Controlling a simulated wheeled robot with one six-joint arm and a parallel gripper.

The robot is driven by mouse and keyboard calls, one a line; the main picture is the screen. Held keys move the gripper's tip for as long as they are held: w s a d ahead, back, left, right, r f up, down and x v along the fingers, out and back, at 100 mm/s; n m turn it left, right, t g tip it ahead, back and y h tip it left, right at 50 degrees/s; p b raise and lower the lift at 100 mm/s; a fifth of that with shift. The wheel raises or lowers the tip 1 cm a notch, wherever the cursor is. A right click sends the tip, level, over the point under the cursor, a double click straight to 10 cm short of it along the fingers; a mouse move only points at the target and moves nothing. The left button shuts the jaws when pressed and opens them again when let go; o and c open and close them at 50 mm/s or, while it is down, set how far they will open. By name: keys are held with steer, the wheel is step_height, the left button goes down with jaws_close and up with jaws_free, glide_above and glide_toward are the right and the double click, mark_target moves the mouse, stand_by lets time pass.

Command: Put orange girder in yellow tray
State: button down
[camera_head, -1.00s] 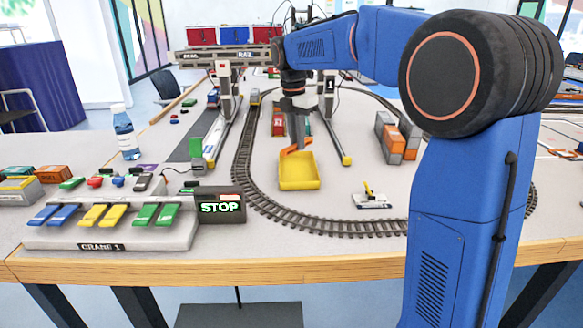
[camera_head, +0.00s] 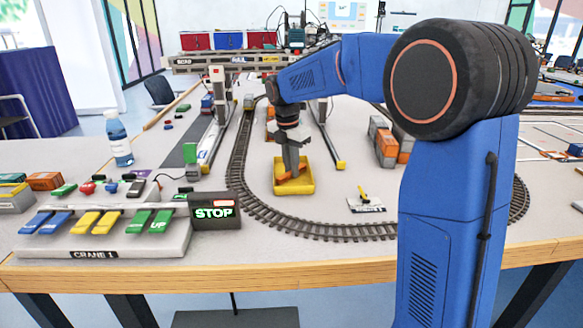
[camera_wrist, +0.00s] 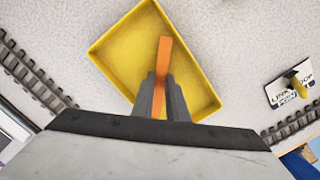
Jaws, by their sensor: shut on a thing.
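The orange girder (camera_wrist: 165,60) is a thin bar held between the two dark fingers of my gripper (camera_wrist: 160,95) in the wrist view. The yellow tray (camera_wrist: 123,55) lies behind it there, on the white table. In the head view my gripper (camera_head: 291,172) points down over the tray (camera_head: 307,189), and the girder (camera_head: 285,177) shows at the fingertips within the tray's outline. I cannot tell whether the girder touches the tray floor. My gripper hides part of the tray's near side in the wrist view.
Curved toy track (camera_head: 290,225) runs around the tray. A small sign stand (camera_head: 366,203) is to the right, with grey and orange containers (camera_head: 384,140) behind it. The gantry crane beam (camera_head: 215,62) spans behind my arm. A control panel (camera_head: 105,235) stands at front left.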

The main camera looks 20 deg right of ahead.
mark_target(289, 173)
steer(key=shift+f, duration=0.1)
steer(key=c, duration=1.7)
jaws_free()
steer(key=shift+c, duration=0.2)
step_height(289, 173, up, 12)
steer(key=a, duration=0.1)
steer(key=shift+s, duration=0.4)
steer(key=shift+s, duration=0.1)
